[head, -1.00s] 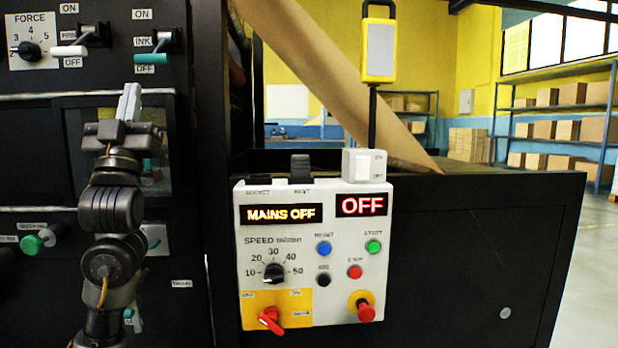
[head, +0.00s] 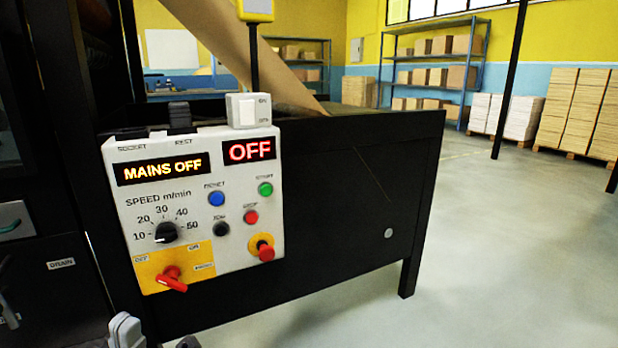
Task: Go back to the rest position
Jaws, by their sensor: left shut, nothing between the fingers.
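My left gripper (head: 125,330) shows only by its grey fingertips at the bottom edge, left of centre. It is shut and empty, below the control panel and apart from it. The rest of that arm is mostly out of the picture. My right gripper is not in view. The white control panel (head: 240,185) reads "MAINS OFF" and "OFF". Its red rotary switch (head: 172,279) sits on the yellow plate, and its speed knob (head: 166,232) is above that.
The black machine frame (head: 350,190) stretches right from the panel to a leg. Kraft paper (head: 245,50) slopes down behind the panel. Open grey floor (head: 480,260) lies to the right. Shelves (head: 435,65) and stacked pallets (head: 580,110) stand at the back.

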